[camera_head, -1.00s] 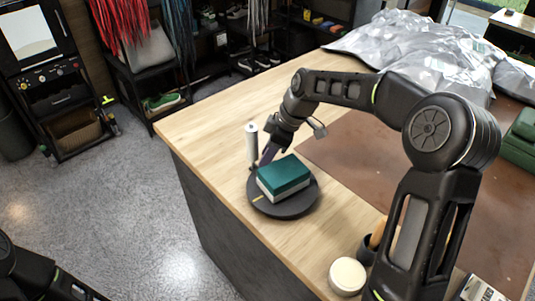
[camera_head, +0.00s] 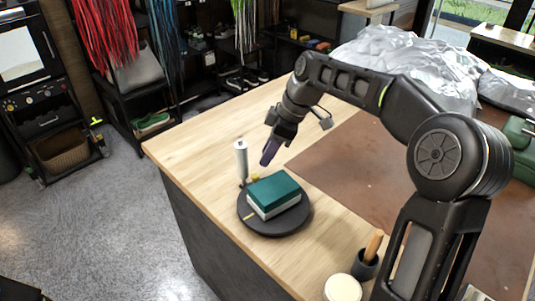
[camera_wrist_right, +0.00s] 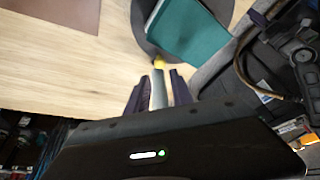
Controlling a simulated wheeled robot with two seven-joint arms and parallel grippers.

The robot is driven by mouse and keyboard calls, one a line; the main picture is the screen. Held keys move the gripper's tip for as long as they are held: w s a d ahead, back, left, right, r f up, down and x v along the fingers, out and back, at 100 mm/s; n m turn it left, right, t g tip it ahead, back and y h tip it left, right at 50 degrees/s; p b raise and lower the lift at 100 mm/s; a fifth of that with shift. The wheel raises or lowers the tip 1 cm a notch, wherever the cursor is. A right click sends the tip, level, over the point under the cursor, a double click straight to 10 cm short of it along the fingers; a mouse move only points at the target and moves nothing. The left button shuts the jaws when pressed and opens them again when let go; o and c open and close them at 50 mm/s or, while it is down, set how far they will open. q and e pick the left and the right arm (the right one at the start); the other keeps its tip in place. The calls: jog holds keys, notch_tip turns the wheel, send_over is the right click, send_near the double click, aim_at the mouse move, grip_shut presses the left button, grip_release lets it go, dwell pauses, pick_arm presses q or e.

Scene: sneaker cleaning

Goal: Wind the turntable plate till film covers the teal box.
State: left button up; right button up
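The teal box (camera_head: 273,189), with a white lower part, lies on the round black turntable plate (camera_head: 286,228). No film shows over its teal top. A pale upright roll (camera_head: 241,160) stands at the plate's back left edge. A small yellow piece (camera_head: 255,177) is beside the roll; it also shows in the right wrist view (camera_wrist_right: 159,63). My right gripper (camera_head: 266,158) hangs above the table behind the box, apart from it. In the right wrist view its purple fingers (camera_wrist_right: 156,92) are spread, with the roll seen in line between them. My left gripper is out of view.
A cup with a wooden handle (camera_head: 366,262) and a round cream-topped jar (camera_head: 343,288) stand near the table's front. A brown mat (camera_head: 350,165) and crumpled silvery sheeting (camera_head: 410,65) lie on the right. The wooden tabletop left of the mat is mostly clear.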

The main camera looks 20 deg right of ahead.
jog(key=d+m+b, duration=0.1)
jog(key=d+m, duration=0.1)
jog(key=s+d+m+b, duration=0.1)
jog(key=d+m, duration=0.1)
jog(key=d+m+y+b, duration=0.1)
jog(key=d+m, duration=0.1)
jog(key=shift+s+d+f+t+b, duration=0.2)
jog(key=shift+f+t+b, duration=0.1)
jog(key=shift+t, duration=0.1)
jog(key=c, duration=0.5)
jog(key=d+m, duration=0.1)
jog(key=d+r+m, duration=0.1)
jog(key=s+d+m+t+y+b, duration=0.1)
jog(key=shift+r+m, duration=0.25)
jog(key=shift+m, duration=0.05)
grip_shut()
jog(key=shift+w+r, duration=0.1)
jog(key=shift+r, duration=0.1)
jog(key=p+x, duration=0.1)
jog(key=x, duration=0.8)
jog(key=shift+w+a+f+p, duration=0.1)
jog(key=shift+a+f+p, duration=0.15)
jog(key=shift+f+p, duration=0.1)
jog(key=a+p, duration=0.1)
jog(key=a, duration=0.2)
jog(key=shift+a+f, duration=0.1)
jog(key=shift+f, duration=0.05)
jog(key=shift+a+f, duration=0.15)
jog(key=shift+a, duration=0.25)
jog(key=shift+a, duration=0.2)
